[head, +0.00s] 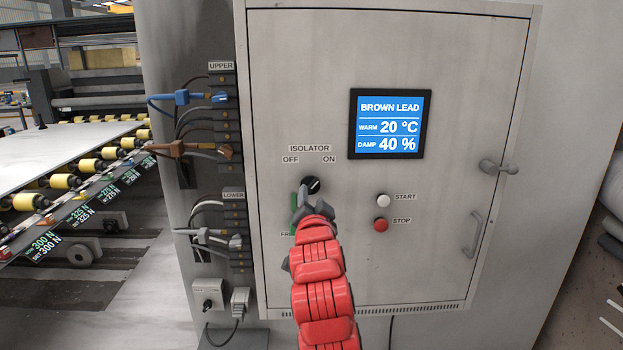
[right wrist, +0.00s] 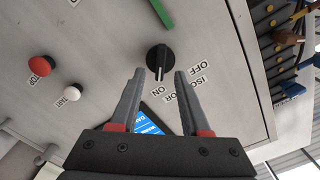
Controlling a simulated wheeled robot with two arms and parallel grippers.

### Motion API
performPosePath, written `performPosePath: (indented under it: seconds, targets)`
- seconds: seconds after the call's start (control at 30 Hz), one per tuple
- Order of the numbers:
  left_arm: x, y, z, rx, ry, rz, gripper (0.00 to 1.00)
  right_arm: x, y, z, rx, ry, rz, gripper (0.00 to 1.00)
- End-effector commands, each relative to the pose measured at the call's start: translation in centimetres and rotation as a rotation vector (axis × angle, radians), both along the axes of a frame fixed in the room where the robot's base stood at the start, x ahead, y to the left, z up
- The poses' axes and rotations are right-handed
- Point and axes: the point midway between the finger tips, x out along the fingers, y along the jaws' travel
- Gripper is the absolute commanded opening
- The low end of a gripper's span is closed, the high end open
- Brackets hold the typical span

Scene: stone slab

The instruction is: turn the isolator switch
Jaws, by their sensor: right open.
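The isolator switch (head: 311,185) is a round black knob on the grey cabinet door, below the OFF and ON labels. Its pale pointer mark faces the ON label. It also shows in the right wrist view (right wrist: 159,58), with the mark toward ON. My right gripper (head: 312,207) is in front of the door, just below the knob in the head view. In the right wrist view its open fingers (right wrist: 160,75) point at the knob, which appears just beyond and between the tips. No contact can be made out. My left gripper is not in view.
A green strip (head: 295,213) beside the knob is partly hidden by my arm. START (head: 383,200) and STOP (head: 380,225) buttons sit to the right, under a display (head: 390,124) reading BROWN LEAD. Blue and brown plugs on cables stick out at left. A door handle (head: 472,235) protrudes at right.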

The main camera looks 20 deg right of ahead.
Motion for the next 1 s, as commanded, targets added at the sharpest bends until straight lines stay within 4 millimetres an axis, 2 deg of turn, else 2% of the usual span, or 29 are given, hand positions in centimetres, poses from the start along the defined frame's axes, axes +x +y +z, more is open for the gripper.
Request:
performPosePath:
  seconds: [0.1, 0.3, 0.63, 0.67, 0.9, 1.0]
  targets:
    - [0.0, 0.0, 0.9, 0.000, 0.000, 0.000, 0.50, 1.9, -0.6, 0.2, 0.000, 0.004, 0.000, 0.46]
    - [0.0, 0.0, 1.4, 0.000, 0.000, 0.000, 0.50, 3.5, -1.0, 0.1, 0.000, 0.001, -0.001, 0.46]
    - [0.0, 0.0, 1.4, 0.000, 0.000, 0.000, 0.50, 3.8, -1.1, 0.0, 0.000, -0.001, 0.000, 0.46]
    - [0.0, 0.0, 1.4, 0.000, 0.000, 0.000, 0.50, 3.8, -1.1, 0.0, 0.000, -0.001, 0.000, 0.43]
    - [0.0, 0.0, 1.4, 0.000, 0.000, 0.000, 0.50, 3.8, -1.1, 0.0, 0.000, -0.001, 0.000, 0.00]
    - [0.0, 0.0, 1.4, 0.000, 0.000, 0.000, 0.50, 3.7, -1.1, 0.0, -0.001, -0.001, 0.000, 0.00]
